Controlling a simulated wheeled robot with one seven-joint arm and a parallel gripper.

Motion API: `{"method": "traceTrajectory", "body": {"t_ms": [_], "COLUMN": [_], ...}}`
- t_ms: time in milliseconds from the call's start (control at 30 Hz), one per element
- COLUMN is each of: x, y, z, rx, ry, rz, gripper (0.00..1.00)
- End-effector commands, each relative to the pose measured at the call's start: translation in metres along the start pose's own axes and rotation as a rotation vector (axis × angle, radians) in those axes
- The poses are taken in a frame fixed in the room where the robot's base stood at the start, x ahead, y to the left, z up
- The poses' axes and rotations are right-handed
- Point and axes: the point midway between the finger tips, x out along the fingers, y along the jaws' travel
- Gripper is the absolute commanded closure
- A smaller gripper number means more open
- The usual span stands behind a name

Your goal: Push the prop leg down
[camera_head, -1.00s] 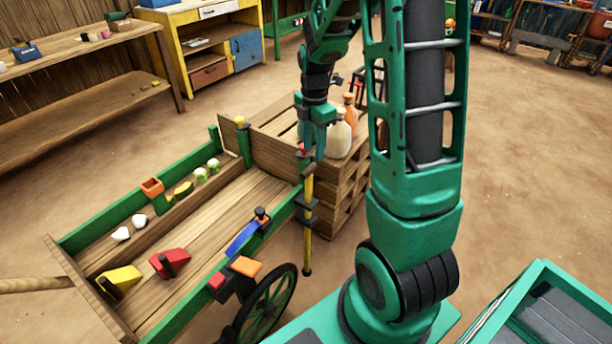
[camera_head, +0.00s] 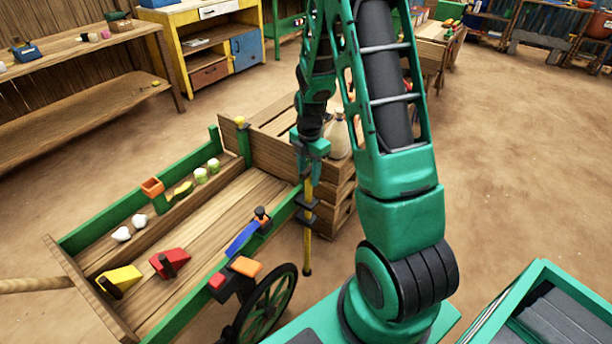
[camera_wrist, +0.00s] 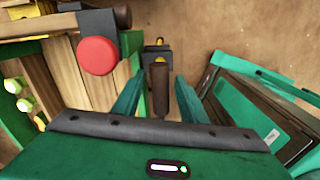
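In the wrist view a red round knob (camera_wrist: 97,56) on a dark block sits left of the fingers. A slatted wooden crate (camera_head: 338,205) with a pale bottle (camera_head: 340,138) stands close behind. The cart wheel (camera_head: 268,305) is nearer. Open floor lies at right.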

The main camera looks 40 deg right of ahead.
Motion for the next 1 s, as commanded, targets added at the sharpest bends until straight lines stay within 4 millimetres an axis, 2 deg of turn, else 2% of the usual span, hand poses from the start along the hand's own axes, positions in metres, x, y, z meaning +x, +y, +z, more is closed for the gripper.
{"method": "traceTrajectory", "body": {"t_ms": [333,367,500,533,733,1000], "x": [0.005,0.005,0.005,0.005,0.008,0.038], "y": [0.0,0.0,0.0,0.0,0.0,-0.001], "z": [0.0,0.0,0.0,0.0,0.0,0.0], "rx": [0.0,0.0,0.0,0.001,0.001,0.002], "ry": [0.0,0.0,0.0,0.0,0.001,0.001], "rz": [-0.001,-0.001,-0.001,-0.001,-0.002,-0.003], "gripper": [0.61,0.64,0.97,1.0,1.0,1.0]}}
